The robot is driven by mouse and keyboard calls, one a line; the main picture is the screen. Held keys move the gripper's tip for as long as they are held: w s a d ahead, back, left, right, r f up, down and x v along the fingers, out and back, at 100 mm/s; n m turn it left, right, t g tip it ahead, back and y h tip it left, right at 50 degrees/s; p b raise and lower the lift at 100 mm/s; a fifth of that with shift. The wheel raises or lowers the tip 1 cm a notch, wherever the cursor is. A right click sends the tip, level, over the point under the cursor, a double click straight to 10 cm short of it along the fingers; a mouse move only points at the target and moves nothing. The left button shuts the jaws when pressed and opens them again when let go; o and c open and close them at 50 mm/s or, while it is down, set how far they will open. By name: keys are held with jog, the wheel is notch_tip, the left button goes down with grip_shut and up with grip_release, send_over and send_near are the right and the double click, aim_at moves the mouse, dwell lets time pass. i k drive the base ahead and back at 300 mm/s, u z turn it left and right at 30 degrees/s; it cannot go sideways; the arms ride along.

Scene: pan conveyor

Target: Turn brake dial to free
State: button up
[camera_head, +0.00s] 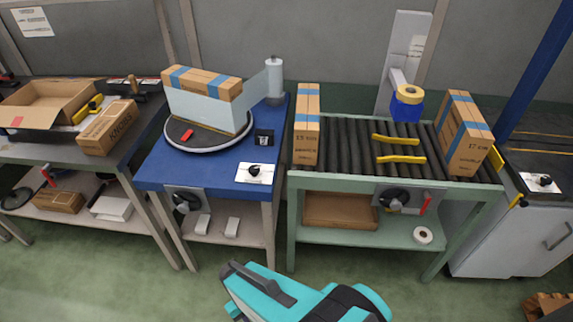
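A small white plate with a black dial (254,171) sits on the front right corner of the blue table (155,177). A similar white plate with a black dial (543,181) lies on the far right cabinet. A larger black knob (185,201) is on a grey plate on the blue table's front, and another black knob (393,200) is on the green roller table's front, beside a red lever (426,204). I cannot read any dial's marks or tell which is the brake dial. Parts of my teal arm show at the bottom centre; my gripper's fingers are not visible.
A round turntable (180,136) on the blue table bears a wrapped carton (203,98). The roller conveyor (345,145) holds two cartons and yellow bars (400,159). A film roll (274,79) stands behind. Green floor (130,285) is open in front of the tables.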

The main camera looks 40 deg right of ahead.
aim_at(253, 170)
jog(key=z, duration=0.75)
jog(key=k, duration=1)
jog(key=i, duration=0.85)
